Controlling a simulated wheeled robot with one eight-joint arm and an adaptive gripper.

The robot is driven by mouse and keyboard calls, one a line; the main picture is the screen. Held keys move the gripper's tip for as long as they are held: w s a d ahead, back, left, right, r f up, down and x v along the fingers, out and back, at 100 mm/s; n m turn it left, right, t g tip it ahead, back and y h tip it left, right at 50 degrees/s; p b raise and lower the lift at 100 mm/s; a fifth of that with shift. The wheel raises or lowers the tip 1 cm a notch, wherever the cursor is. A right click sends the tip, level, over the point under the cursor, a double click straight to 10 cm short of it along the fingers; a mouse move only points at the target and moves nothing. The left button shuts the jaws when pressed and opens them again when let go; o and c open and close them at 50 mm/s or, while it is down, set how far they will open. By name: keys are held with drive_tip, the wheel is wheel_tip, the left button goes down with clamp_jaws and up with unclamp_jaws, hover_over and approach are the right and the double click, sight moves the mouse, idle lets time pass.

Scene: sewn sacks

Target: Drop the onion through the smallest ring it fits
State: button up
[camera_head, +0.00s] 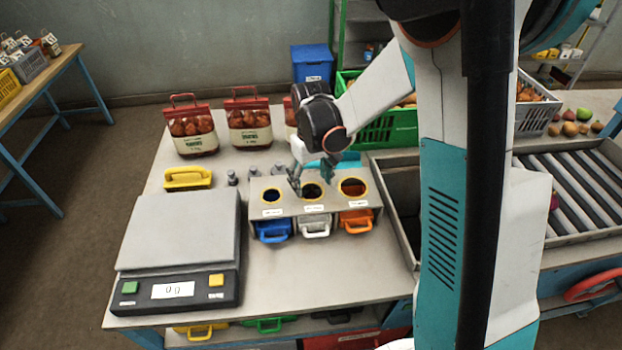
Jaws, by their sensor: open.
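A grey sizing stand (332,209) on the workbench has three yellow-rimmed round holes in a row. The left ring (265,202) looks smallest, the middle ring (312,199) is somewhat larger, and the right ring (353,196) is largest. Blue (272,231), white (315,226) and orange (356,221) handled drawers sit below them. My gripper (311,179) is open above the middle ring, its fingers pointing down. I see no onion between the fingers. I cannot make out a single loose onion on or in the stand; the holes look dark inside.
A scale (180,233) reading 0 g stands left of the stand. A yellow handled object (187,178) and small grey weights (254,171) lie behind. A green crate (390,130) and roller conveyor (575,190) are right. My arm blocks part of the view.

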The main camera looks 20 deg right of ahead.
wheel_tip(320, 180, up, 12)
idle(0.5)
idle(0.9)
drive_tip(key=s+f+m+t+b, duration=0.2)
drive_tip(key=s+t+b, duration=0.5)
drive_tip(key=s, duration=1.3)
drive_tip(key=shift+s+f+b, duration=0.2)
drive_tip(key=shift+f+b, duration=0.35)
drive_tip(key=shift+b, duration=0.3)
